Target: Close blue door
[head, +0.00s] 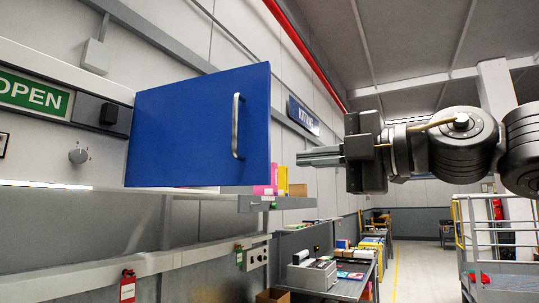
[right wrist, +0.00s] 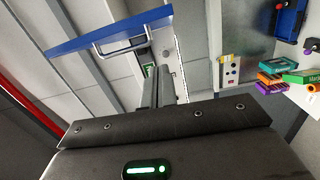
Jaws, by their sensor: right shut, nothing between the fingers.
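The blue door (head: 190,130) stands open, swung out from the wall on the left. Its vertical silver handle (head: 237,126) is near the door's right, free edge. In the right wrist view the blue door (right wrist: 105,32) is seen nearly edge-on, with its handle (right wrist: 120,48) sticking out. My right gripper (head: 300,157) reaches in from the right, with its fingers shut and empty. The fingertips point left toward the door and appear to the right of its free edge, apart from the handle. The fingers (right wrist: 158,80) also show in the right wrist view. My left gripper is out of view.
A green OPEN sign (head: 33,93) and a knob (head: 78,155) are on the wall. A workbench (head: 345,287) and a railed platform (head: 495,235) stand lower right.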

